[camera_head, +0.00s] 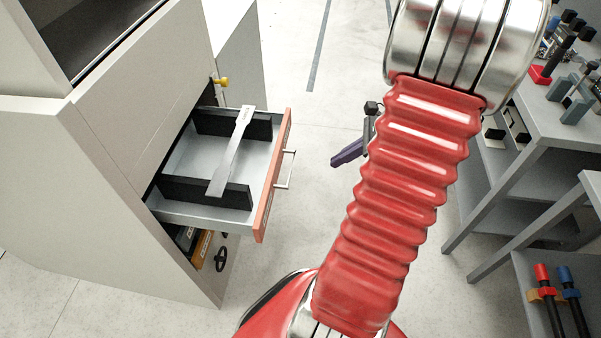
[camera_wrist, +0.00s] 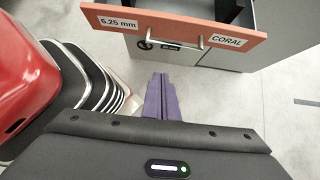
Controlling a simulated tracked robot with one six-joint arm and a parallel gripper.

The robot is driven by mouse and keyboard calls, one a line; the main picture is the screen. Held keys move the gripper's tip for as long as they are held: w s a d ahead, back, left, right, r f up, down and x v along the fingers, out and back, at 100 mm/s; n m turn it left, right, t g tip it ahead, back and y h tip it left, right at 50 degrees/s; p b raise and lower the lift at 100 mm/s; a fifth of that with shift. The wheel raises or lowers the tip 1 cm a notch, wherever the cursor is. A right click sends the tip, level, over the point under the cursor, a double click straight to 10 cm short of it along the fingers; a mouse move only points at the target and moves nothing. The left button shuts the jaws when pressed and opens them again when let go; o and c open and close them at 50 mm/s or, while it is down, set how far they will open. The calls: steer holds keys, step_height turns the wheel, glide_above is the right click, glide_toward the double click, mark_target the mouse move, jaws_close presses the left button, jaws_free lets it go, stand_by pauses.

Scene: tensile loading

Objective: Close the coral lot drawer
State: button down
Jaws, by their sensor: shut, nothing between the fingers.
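The coral lot drawer (camera_head: 272,178) stands pulled out of the pale cabinet in the head view, with a metal specimen (camera_head: 232,150) lying across two black supports inside it. Its coral front (camera_wrist: 120,24) shows in the wrist view with the labels "6.25 mm" and "CORAL". The bar handle (camera_head: 285,169) is on the outer face; it also shows in the wrist view (camera_wrist: 175,43). My gripper (camera_head: 349,152) has purple fingers, which are together and empty. It is to the right of the drawer front, apart from the handle. In the wrist view the fingers (camera_wrist: 160,82) point toward the drawer front.
The cabinet (camera_head: 110,200) has a yellow knob (camera_head: 221,82) above the drawer and an open lower space holding dark and orange items (camera_head: 202,248). A grey bench (camera_head: 560,125) with tools stands at the right. Bare floor lies between cabinet and bench.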

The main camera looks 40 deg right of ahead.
steer(key=shift+a, duration=0.1)
steer(key=w+a+r+x, duration=0.1)
steer(key=x, duration=1.2)
steer(key=shift+w+a+r, duration=0.2)
steer(key=shift+w+r, duration=0.15)
steer(key=shift+w, duration=0.1)
